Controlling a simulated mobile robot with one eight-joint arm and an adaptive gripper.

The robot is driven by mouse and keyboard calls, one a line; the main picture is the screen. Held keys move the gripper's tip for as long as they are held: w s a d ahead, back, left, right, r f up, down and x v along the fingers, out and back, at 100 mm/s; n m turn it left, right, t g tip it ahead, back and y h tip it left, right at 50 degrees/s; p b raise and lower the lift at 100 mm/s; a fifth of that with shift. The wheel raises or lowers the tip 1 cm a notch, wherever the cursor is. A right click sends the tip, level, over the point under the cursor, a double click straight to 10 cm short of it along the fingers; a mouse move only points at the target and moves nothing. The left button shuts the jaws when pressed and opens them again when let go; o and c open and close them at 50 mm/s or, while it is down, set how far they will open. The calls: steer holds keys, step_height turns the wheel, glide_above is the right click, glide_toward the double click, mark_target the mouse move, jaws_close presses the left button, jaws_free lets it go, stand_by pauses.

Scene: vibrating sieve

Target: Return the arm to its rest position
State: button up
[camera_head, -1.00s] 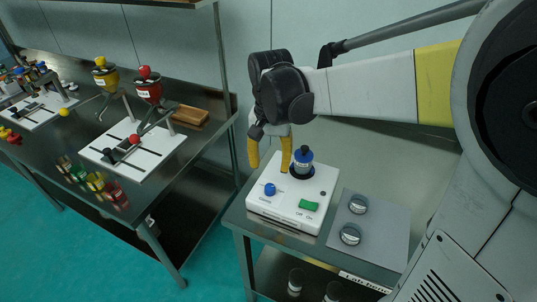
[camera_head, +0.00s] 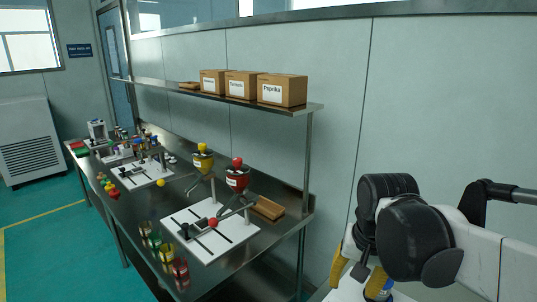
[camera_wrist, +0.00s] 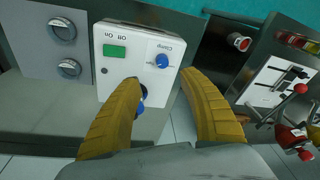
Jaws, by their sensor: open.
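My gripper (camera_head: 357,276) is open, with two yellow fingers, at the lower right of the head view. In the wrist view my gripper (camera_wrist: 160,80) has its fingers spread apart over the vibrating sieve's white base (camera_wrist: 116,78). That base carries a green switch (camera_wrist: 115,51) and a blue clamp knob (camera_wrist: 162,61). A blue part (camera_wrist: 140,103) shows beside the left finger, which partly hides it. Nothing is seen gripped. In the head view only a small white piece of the base shows at the bottom edge, below the fingers.
A long bench on the left holds a red hopper (camera_head: 237,178), a yellow hopper (camera_head: 203,162) and several jars. A shelf above bears three cardboard boxes (camera_head: 282,90). A post (camera_head: 307,160) stands between bench and arm.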

steer(key=s+n+t, duration=0.4)
steer(key=s+t, duration=0.1)
steer(key=s, duration=0.3)
steer(key=shift+f, duration=0.4)
